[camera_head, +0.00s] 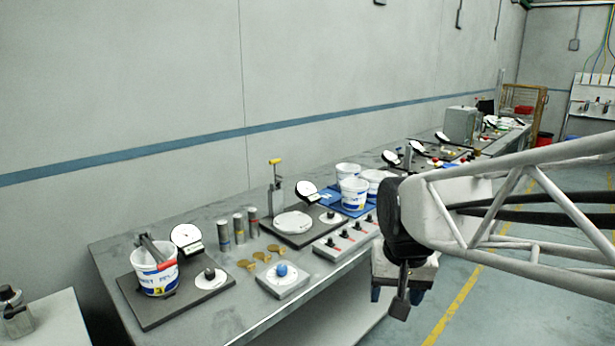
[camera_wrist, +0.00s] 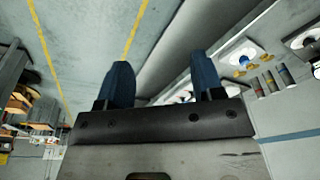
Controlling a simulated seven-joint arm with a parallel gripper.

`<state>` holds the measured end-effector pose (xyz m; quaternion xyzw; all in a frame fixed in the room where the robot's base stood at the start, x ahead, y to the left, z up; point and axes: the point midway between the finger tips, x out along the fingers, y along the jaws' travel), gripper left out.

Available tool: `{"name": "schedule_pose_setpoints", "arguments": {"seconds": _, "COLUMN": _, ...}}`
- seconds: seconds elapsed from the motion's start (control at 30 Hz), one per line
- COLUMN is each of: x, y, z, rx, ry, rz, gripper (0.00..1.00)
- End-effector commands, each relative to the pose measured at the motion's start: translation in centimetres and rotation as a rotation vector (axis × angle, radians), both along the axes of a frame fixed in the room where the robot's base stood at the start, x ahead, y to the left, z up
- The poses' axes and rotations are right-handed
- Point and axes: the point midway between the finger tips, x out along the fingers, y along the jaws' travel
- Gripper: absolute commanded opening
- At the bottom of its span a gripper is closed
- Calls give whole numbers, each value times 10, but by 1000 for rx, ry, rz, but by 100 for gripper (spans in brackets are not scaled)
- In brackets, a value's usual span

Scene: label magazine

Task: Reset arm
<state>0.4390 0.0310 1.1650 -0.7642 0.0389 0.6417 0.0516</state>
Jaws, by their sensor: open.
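My gripper (camera_head: 392,294) hangs in front of the bench at the right of the head view, over the floor side of the bench's front edge. In the wrist view its two dark blue fingers (camera_wrist: 162,82) stand well apart with nothing between them. The gripper is open and empty. My white lattice arm reaches in from the right edge of the head view and covers part of the bench behind it.
The grey bench (camera_head: 120,250) runs along the wall. On it are a white bucket (camera_head: 152,274), several grey cylinders (camera_head: 238,228), a blue knob box (camera_head: 282,278), a switch box (camera_head: 345,238) and more buckets (camera_head: 354,194). The floor (camera_head: 480,300) at right is clear, with a yellow line.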

Motion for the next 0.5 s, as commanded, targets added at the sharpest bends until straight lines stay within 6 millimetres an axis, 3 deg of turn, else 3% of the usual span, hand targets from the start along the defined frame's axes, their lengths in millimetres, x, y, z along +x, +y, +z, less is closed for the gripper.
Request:
{"name": "schedule_pose_setpoints", "arguments": {"seconds": 0.3, "x": -79, "y": -24, "z": -12, "rx": -22, "ry": -39, "rz": 62, "gripper": 61}}
{"name": "schedule_pose_setpoints", "arguments": {"seconds": 0.5, "x": -112, "y": -32, "z": -22, "rx": -34, "ry": -53, "rz": 91, "gripper": 61}}
